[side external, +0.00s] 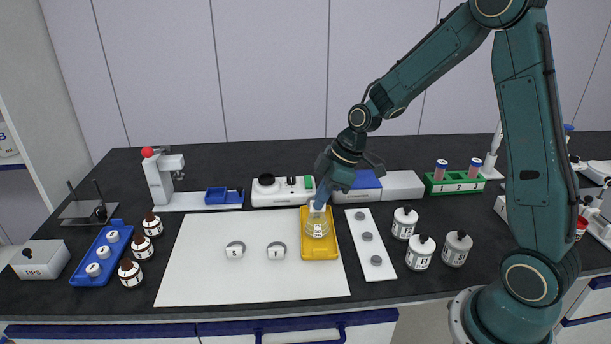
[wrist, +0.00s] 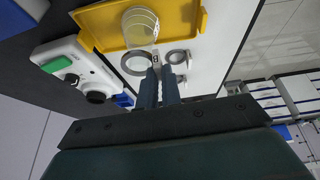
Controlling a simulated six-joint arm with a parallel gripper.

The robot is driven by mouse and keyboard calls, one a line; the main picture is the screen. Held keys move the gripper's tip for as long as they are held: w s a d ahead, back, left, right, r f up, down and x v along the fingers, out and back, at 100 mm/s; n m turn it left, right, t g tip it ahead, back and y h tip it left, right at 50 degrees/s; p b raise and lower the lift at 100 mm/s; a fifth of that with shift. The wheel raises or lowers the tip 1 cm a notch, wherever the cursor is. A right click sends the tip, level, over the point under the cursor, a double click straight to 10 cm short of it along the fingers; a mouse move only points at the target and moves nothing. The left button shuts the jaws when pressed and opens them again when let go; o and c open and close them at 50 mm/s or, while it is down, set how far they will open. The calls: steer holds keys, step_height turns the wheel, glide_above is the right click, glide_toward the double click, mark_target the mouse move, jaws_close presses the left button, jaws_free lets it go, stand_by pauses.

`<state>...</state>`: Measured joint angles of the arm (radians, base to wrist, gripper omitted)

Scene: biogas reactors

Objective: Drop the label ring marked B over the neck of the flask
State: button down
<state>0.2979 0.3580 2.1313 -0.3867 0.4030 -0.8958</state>
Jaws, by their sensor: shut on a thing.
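My gripper (side external: 319,205) is shut on a grey label ring (wrist: 126,66), whose tag reads B in the wrist view. The clear flask (side external: 317,227) stands in the yellow tray (side external: 333,250); it also shows in the wrist view (wrist: 140,25). In the side view the fingers and ring are at the top of the flask, and the ring is mostly hidden there. I cannot tell whether the ring is around the neck or just above or beside it. Two other grey rings, a left one (side external: 235,245) and a right one (side external: 277,246), lie on the white mat.
The white mat (side external: 210,285) is mostly clear. A white strip with grey discs (side external: 361,214) lies right of the tray. White bottles (side external: 420,252) stand further right. A stirrer with a green button (side external: 280,190) and a blue-topped box (side external: 366,186) stand behind the tray.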

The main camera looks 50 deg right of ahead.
steer(key=shift+s+f+g, duration=0.15)
steer(key=shift+s+f, duration=0.1)
steer(key=shift+f, duration=0.35)
steer(key=shift+s+f+g, duration=0.15)
steer(key=shift+s+f, duration=0.1)
steer(key=shift+f, duration=0.35)
steer(key=c, duration=1.5)
jaws_free()
steer(key=c, duration=0.4)
steer(key=shift+o, duration=0.6)
steer(key=shift+r, duration=0.1)
steer(key=o, duration=0.3)
steer(key=shift+w+r, duration=0.1)
steer(key=shift+r, duration=0.65)
steer(key=shift+w+r, duration=0.2)
steer(key=shift+r, duration=2.6)
